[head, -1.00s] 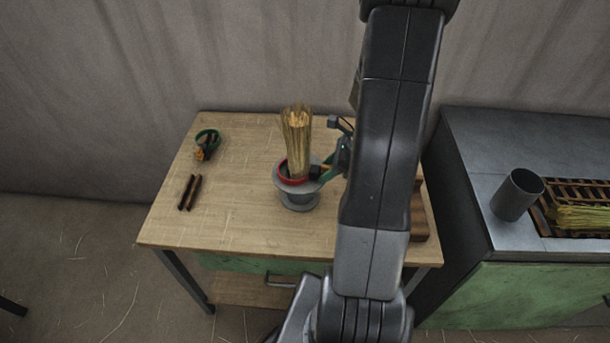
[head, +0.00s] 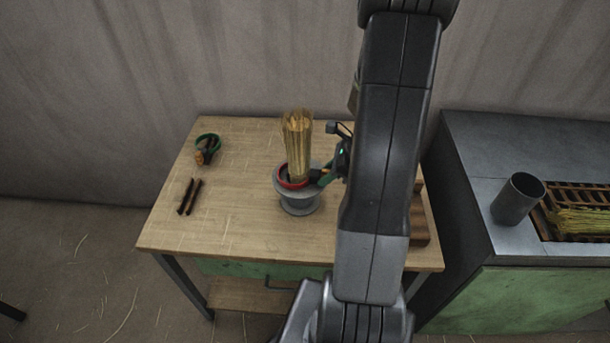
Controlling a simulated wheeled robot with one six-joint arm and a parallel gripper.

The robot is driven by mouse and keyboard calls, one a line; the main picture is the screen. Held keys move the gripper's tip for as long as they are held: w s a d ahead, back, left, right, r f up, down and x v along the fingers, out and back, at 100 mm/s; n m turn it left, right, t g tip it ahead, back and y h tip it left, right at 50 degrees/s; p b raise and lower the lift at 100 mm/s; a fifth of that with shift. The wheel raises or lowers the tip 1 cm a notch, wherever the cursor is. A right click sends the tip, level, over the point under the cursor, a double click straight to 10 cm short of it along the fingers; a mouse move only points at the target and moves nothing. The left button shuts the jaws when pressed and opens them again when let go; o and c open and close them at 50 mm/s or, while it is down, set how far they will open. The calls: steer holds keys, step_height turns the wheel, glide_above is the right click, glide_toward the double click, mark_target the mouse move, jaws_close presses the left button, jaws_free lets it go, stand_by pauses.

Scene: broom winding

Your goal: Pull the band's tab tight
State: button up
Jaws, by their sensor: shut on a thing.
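A bundle of straw (head: 297,146) stands upright in a grey round stand (head: 299,203) on the wooden table (head: 240,215). A red band (head: 283,178) goes around the lower part of the bundle, at the top of the stand. My gripper (head: 319,177) is at the right side of the band, low beside the straw. It is shut on the band's tab, which is too small and too covered by the fingers to make out. My arm hides the table just right of the gripper.
A green ring-shaped item (head: 208,142) and two dark sticks (head: 189,196) lie on the table's left. A wooden block (head: 419,222) is partly behind my arm. A grey cup (head: 518,198) and a straw-filled tray (head: 580,221) are on the right-hand bench. The table's front left is clear.

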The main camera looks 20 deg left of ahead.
steer(key=shift+d, duration=0.1)
stand_by(0.3)
steer(key=shift+w+d, duration=0.15)
steer(key=shift+d, duration=0.8)
steer(key=shift+w+d, duration=0.15)
steer(key=shift+d, duration=0.8)
steer(key=shift+d, duration=0.1)
steer(key=shift+d, duration=0.3)
jaws_close()
steer(key=shift+w+d, duration=0.15)
steer(key=shift+d, duration=0.75)
steer(key=shift+w+d, duration=0.15)
steer(key=shift+d, duration=0.7)
steer(key=o, duration=1)
jaws_free()
